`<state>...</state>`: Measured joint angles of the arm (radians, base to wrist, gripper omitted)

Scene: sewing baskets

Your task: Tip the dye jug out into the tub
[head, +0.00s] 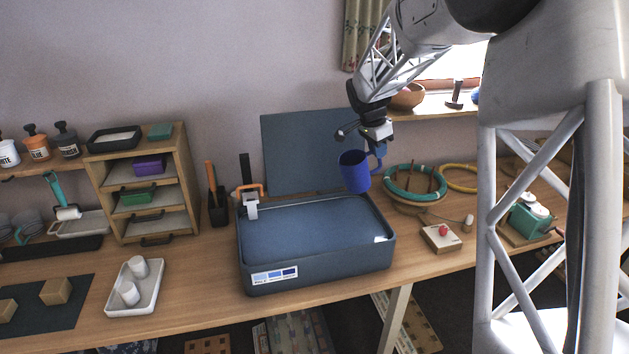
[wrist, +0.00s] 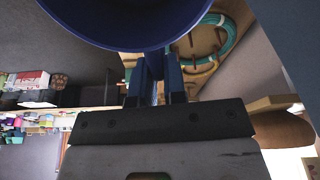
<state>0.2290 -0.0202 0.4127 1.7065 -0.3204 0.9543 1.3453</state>
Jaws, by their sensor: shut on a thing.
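The blue dye jug (head: 355,174) hangs in the air over the back right part of the tub, close to upright, its open mouth up. My gripper (head: 377,147) is shut on the jug's handle at its right side. In the wrist view the jug (wrist: 135,38) fills the top edge, and my gripper's fingers (wrist: 158,80) meet at the handle just below it. I cannot see what is inside the jug. The wide blue-grey tub (head: 320,272) sits on the bench with a label on its front wall.
A dark blue panel (head: 300,150) stands behind the tub. A teal hose coil (head: 414,197) and a box with a red button (head: 441,236) lie to the right. A white tray with cups (head: 136,303) and a wooden drawer unit (head: 186,168) are to the left.

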